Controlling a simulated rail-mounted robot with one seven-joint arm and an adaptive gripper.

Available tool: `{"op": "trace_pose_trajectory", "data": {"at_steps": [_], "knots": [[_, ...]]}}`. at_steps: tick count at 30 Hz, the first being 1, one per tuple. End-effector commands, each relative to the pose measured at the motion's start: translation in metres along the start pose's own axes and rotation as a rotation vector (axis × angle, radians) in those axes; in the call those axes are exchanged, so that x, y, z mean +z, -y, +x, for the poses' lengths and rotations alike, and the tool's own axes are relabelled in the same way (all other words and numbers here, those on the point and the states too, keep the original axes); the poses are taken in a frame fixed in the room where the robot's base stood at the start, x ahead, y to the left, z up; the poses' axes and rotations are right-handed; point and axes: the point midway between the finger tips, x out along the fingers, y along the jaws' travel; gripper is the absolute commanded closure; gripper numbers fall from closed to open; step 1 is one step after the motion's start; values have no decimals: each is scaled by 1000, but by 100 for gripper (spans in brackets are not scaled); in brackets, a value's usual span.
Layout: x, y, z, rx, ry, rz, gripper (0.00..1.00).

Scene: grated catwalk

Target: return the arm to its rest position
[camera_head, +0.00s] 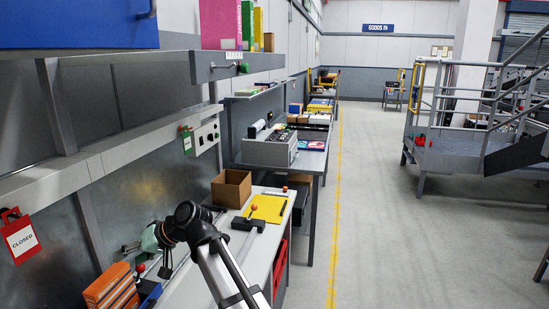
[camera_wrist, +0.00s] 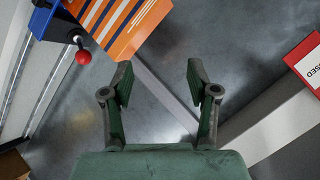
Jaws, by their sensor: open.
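My gripper (camera_wrist: 160,83) is open, with its two dark green fingers apart and nothing between them in the wrist view. In the head view my arm reaches from the bottom middle up and left over the near bench, and my gripper (camera_head: 132,247) points left toward the metal back panel. The orange box with white stripes (camera_wrist: 128,22) is beyond the left finger in the wrist view. In the head view the orange box (camera_head: 110,288) is below and left of my gripper. I see no contact.
A red CLOSED sign (camera_head: 20,237) hangs at the left and shows in the wrist view (camera_wrist: 308,62). A shelf edge (camera_head: 90,160) runs above my gripper. A cardboard box (camera_head: 231,188) and a yellow sheet (camera_head: 266,208) lie farther along the bench. The aisle (camera_head: 385,200) at right is clear.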

Motion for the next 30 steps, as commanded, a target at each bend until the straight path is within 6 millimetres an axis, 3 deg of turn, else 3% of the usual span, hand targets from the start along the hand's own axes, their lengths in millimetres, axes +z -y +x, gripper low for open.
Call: {"op": "trace_pose_trajectory", "data": {"at_steps": [1,11,17,23,27,30], "knots": [[0,0,0,1,0,0,41],[34,-89,-12,131,8,71,41],[68,-158,-26,239,19,132,41],[136,-259,-57,408,50,234,41],[195,-324,-86,531,83,312,41],[239,-363,-106,612,110,365,41]]}}
